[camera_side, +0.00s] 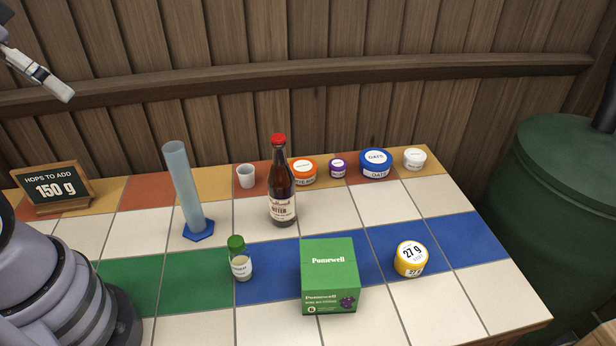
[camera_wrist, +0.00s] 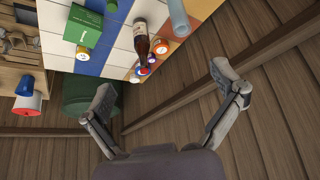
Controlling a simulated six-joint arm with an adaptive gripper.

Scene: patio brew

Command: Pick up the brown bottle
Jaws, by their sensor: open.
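The brown bottle (camera_side: 281,187) with a red cap and a pale label stands upright on the tiled table, near the middle of the back half. It also shows in the wrist view (camera_wrist: 141,38) near the top. My gripper (camera_wrist: 165,85) is open and empty, its two fingers spread wide in the wrist view. In the side view only part of it shows at the upper left, high above the table and well away from the bottle.
Beside the bottle stand an orange-lidded tub (camera_side: 303,170), a white cup (camera_side: 246,176) and a tall cylinder (camera_side: 183,190). In front are a green box (camera_side: 330,275), a green-capped jar (camera_side: 239,262) and a yellow tub (camera_side: 410,259). A sign (camera_side: 54,188) stands at the left.

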